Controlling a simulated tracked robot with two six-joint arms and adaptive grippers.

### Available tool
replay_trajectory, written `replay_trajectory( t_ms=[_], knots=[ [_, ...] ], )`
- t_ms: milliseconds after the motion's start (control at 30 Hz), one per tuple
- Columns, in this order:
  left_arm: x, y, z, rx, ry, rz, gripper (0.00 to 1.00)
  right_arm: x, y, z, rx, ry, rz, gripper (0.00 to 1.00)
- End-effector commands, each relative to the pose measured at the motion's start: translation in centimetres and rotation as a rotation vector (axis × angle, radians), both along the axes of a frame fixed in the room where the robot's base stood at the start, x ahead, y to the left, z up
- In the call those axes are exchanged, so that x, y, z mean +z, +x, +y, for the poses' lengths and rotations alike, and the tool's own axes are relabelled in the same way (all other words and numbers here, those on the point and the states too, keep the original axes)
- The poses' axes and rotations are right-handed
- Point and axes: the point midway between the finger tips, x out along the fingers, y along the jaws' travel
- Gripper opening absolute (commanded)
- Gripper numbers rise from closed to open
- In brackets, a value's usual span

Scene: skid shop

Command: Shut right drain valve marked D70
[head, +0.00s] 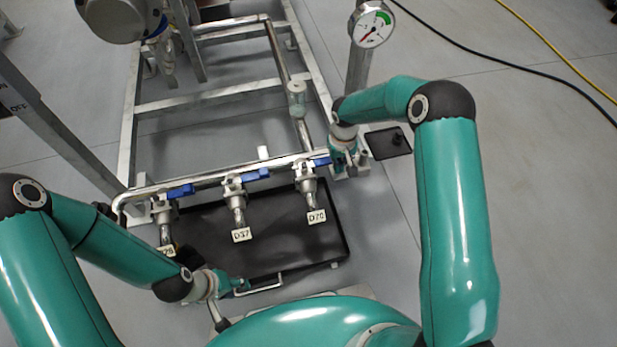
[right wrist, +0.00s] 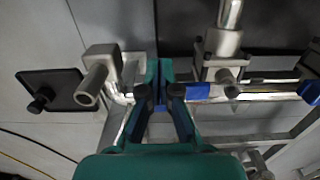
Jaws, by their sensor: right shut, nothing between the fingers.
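The D70 valve (head: 305,178) is the rightmost of the row on the pipe manifold, above its white D70 tag (head: 317,215). Its blue lever (head: 321,161) points right, roughly along the manifold pipe. My right gripper (head: 343,158) is at the right end of the manifold, just beyond the lever tip. In the right wrist view its fingers (right wrist: 160,70) are shut and empty, with the blue lever (right wrist: 197,92) close beside the right-hand finger. I cannot tell whether they touch. My left gripper (head: 240,286) is low by the front of the black tray; its finger state is unclear.
The D37 valve (head: 233,188) and another valve (head: 162,215) share the manifold to the left. A black tray (head: 275,240) lies below. A gauge (head: 374,24) stands on a post behind. A black plate with a knob (head: 388,142) is to the right, with open floor beyond.

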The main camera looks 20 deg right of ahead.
Motion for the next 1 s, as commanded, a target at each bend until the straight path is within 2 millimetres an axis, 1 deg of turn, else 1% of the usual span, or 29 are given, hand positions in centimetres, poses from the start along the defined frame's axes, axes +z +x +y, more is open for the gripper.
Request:
replay_trajectory(
  t_ms=[167, 500, 633, 767, 1000],
  knots=[
    [0.0, 0.0, 0.0, 0.0, 0.0, 0.0, 0.4, 0.0, 0.0, 0.0, 0.0, 0.0, -0.001, 0.0],
    [-0.3, 0.0, 0.0, 0.0, 0.0, 0.0, 0.4, 0.0, -1.1, 0.0, 0.001, -0.001, -0.002, 0.0],
    [-0.1, 0.0, 0.0, 0.0, 0.0, 0.0, 0.4, 0.3, -1.2, 0.0, 0.001, 0.0, -0.002, 0.0],
    [0.6, 0.0, 0.0, 0.0, 0.0, 0.0, 0.4, 1.3, -1.2, 0.0, 0.001, -0.001, -0.002, 0.0],
    [2.0, 0.0, 0.0, 0.0, 0.0, 0.0, 0.4, 3.8, -1.2, 0.0, 0.0, -0.001, -0.002, 0.0]
  ],
)
